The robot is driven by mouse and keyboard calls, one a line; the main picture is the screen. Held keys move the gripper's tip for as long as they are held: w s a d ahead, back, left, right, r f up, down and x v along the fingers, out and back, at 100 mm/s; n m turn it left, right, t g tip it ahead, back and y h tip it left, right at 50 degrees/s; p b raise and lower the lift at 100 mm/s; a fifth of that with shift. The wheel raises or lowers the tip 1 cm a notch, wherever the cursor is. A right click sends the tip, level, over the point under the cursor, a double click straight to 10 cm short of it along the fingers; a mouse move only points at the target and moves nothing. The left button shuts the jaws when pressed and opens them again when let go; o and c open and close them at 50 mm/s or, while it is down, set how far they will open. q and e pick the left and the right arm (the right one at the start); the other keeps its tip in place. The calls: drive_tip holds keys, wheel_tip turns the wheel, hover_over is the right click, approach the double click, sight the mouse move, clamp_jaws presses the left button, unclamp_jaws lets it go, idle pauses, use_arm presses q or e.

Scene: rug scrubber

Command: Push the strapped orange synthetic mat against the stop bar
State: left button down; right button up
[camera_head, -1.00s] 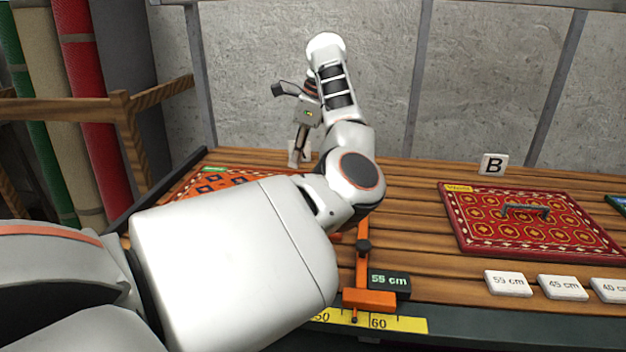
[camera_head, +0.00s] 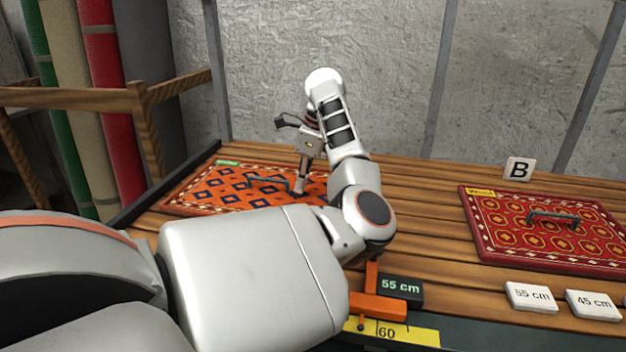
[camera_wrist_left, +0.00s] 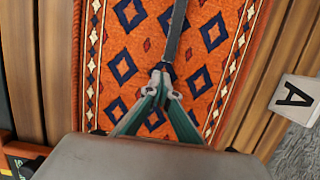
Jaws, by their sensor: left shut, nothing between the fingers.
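The orange mat (camera_head: 215,188) with dark blue diamonds lies flat on the wooden bench at the left in the head view; my arm hides its near right part. It also fills the middle of the left wrist view (camera_wrist_left: 123,67). A dark strap (camera_head: 262,182) runs across its top. My left gripper (camera_head: 300,190) points down over the mat, shut and empty, at the strap's right end; I cannot tell if they touch. In the wrist view its fingertips (camera_wrist_left: 162,78) meet at the strap's end (camera_wrist_left: 176,35). A dark bar (camera_head: 140,205), apparently the stop bar, runs along the bench's left edge, with a narrow strip of wood before the mat.
An orange slide (camera_head: 378,305) with a 55 cm display (camera_head: 401,287) stands above a yellow ruler (camera_head: 415,335) at the front. A red mat (camera_head: 535,250) and a B block (camera_head: 518,169) are at the right. An A block (camera_wrist_left: 295,98) shows beside the orange mat.

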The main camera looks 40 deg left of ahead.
sight(281, 181)
use_arm(q)
drive_tip(key=shift+s+a, duration=0.35)
drive_tip(key=shift+a, duration=0.2)
drive_tip(key=shift+s+a, duration=0.1)
drive_tip(key=a, duration=0.1)
drive_tip(key=s+a, duration=0.1)
drive_tip(key=s+a+p, duration=0.1)
drive_tip(key=shift+r, duration=0.25)
drive_tip(key=shift+s+a, duration=0.1)
drive_tip(key=shift+a, duration=0.2)
drive_tip(key=shift+f, duration=0.15)
use_arm(e)
drive_tip(key=shift+s+d+f, duration=0.1)
drive_tip(key=shift+s+d, duration=0.05)
drive_tip(key=shift+s, duration=0.15)
use_arm(q)
drive_tip(key=shift+d, duration=0.1)
use_arm(e)
drive_tip(key=shift+w, duration=0.1)
